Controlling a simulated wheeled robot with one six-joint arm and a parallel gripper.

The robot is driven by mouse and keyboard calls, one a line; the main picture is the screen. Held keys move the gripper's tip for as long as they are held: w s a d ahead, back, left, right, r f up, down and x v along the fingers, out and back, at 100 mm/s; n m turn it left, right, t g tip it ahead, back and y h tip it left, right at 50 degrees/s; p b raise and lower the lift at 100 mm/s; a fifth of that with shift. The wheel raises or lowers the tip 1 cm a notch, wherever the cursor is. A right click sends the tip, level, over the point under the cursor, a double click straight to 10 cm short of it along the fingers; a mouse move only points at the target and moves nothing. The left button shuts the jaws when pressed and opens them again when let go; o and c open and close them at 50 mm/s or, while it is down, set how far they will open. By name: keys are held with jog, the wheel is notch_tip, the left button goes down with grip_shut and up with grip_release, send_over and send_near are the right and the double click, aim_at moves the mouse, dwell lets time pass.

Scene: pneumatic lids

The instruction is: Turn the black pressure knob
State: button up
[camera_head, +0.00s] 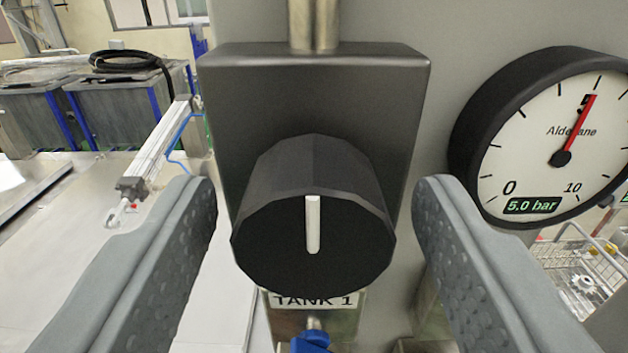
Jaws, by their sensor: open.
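The black pressure knob (312,245) sticks out from a dark square housing (390,110) in the middle of the view. The white mark on its face stands upright. My gripper (318,195) is open, with one grey finger to the left of the knob and one to the right. A gap shows between each finger and the knob, and neither seems to touch it. A round gauge (540,140) at the right has a red needle near 5 and a display reading 5.0 bar.
A metal pipe (313,22) enters the housing from above. A "TANK 1" label (312,300) and a blue part (312,343) are below the knob. A pneumatic cylinder (158,150) stands at the left above a pale table (60,250). A wire basket (580,275) is at the lower right.

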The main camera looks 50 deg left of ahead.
jog(key=c, duration=1)
jog(key=shift+m, duration=0.5)
jog(key=m, duration=0.3)
jog(key=shift+m, duration=0.4)
jog(key=shift+a+m, duration=0.1)
jog(key=shift+m, duration=2.2)
